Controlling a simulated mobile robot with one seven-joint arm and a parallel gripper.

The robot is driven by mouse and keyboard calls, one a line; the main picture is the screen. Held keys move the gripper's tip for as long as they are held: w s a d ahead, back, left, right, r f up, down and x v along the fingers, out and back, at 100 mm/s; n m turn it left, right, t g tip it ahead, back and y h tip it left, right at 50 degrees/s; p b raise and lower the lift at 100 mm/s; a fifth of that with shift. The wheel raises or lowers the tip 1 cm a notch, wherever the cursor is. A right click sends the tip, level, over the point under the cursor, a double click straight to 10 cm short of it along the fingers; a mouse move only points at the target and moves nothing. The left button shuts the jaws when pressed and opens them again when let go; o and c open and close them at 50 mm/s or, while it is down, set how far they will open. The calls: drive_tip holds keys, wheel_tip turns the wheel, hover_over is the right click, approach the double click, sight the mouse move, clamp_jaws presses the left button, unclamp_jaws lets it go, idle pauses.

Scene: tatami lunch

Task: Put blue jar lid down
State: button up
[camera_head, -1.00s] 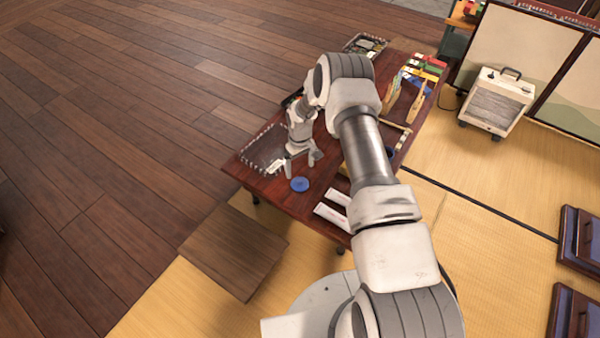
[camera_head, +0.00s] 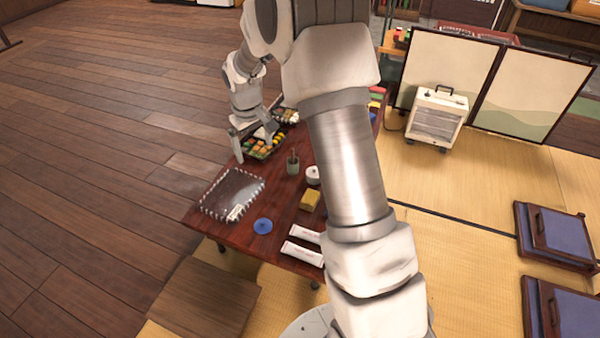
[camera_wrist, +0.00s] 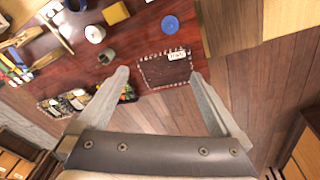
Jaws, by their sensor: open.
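The blue jar lid (camera_head: 263,226) lies flat on the dark red low table (camera_head: 236,237), near its front edge in the head view. It also shows in the wrist view (camera_wrist: 170,24) as a round blue disc on the table, apart from anything else. My gripper (camera_head: 255,142) is open, with nothing between its fingers, above the far left part of the table by the food trays. In the wrist view my gripper (camera_wrist: 160,75) has its two fingers spread wide, with the lid beyond the fingertips.
A clear-topped tray with a patterned rim (camera_head: 232,193) lies left of the lid. White packets (camera_head: 303,252), a yellow block (camera_head: 310,199), a white roll (camera_head: 313,175) and a dark green cup (camera_head: 293,163) are nearby. A bento tray (camera_head: 262,147) is beneath my gripper.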

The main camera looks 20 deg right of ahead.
drive_tip(key=s+r+m+t, duration=0.2)
drive_tip(key=s+r, duration=1.3)
drive_tip(key=r, duration=0.3)
drive_tip(key=s+r+m+t, duration=0.1)
drive_tip(key=s+r, duration=0.1)
drive_tip(key=s, duration=1.4)
drive_tip(key=shift+s+a+r+t+y, duration=0.25)
drive_tip(key=shift+s+t+y, duration=0.05)
drive_tip(key=shift+s+t, duration=0.1)
wheel_tip(320, 180, up, 22)
drive_tip(key=p, duration=2.2)
